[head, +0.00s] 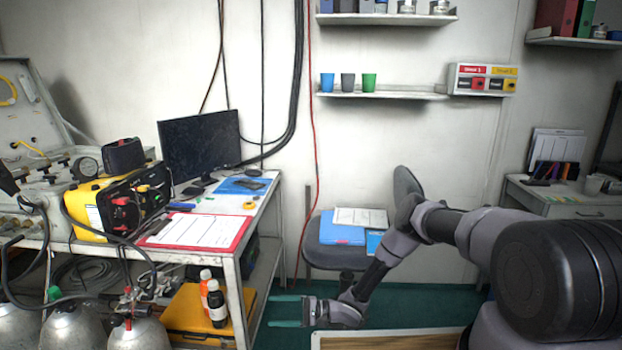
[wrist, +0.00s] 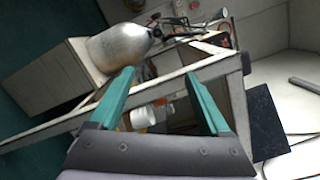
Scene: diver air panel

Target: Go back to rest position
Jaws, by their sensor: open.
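My gripper (head: 287,311) is in the lower middle of the head view, right of the table (head: 238,262) leg and low in front of the chair. Its two teal fingers are apart and point left toward the table. In the wrist view my gripper (wrist: 160,88) shows both teal fingers spread, with nothing held between them. The table frame and a white-capped bottle (wrist: 145,116) show beyond the fingers there. My arm bends from the lower right across the head view.
A chair (head: 330,258) with folders stands behind my arm. Bottles (head: 216,304) and a yellow case (head: 190,312) sit on the table's lower shelf. Metal cylinders (head: 138,335) stand at lower left. Green floor shows around my gripper.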

